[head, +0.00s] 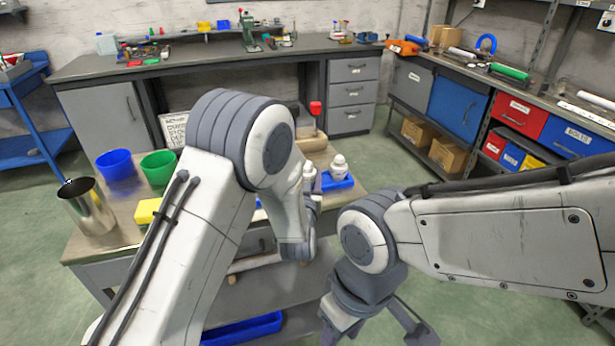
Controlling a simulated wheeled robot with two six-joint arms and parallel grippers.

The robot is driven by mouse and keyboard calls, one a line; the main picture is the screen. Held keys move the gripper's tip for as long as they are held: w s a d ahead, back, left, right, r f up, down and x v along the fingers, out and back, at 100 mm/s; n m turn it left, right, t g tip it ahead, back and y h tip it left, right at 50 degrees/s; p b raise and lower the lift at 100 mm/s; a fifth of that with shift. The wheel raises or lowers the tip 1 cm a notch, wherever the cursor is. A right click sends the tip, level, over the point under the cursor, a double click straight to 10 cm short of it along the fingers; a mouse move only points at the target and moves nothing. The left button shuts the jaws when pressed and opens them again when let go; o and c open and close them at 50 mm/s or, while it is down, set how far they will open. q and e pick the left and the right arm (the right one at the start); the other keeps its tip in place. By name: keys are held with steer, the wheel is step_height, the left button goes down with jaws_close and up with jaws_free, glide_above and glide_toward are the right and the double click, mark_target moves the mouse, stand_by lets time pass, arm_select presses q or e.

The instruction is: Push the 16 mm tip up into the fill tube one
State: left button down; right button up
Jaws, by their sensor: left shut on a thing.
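My left arm rises in the middle of the head view and bends down behind itself. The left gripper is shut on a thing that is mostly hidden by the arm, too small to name. My right gripper (372,325) points down at the bottom of the view, in front of the table, with its fingers apart and nothing seen between them. I cannot make out the 16 mm tip or fill tube one.
The work table (80,245) also carries a blue bowl (115,164), a green bowl (159,167), a metal cup (88,205), a yellow block (147,211) and a red-topped item (315,108). A blue bin (243,328) is on the lower shelf. Green floor lies right.

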mark_target(307, 163)
arm_select(q)
steer(key=shift+r+p, duration=1.6)
steer(key=shift+r, duration=0.95)
arm_select(e)
step_height(307, 163, up, 3)
steer(key=shift+r, duration=0.1)
arm_select(q)
steer(key=shift+f, duration=0.1)
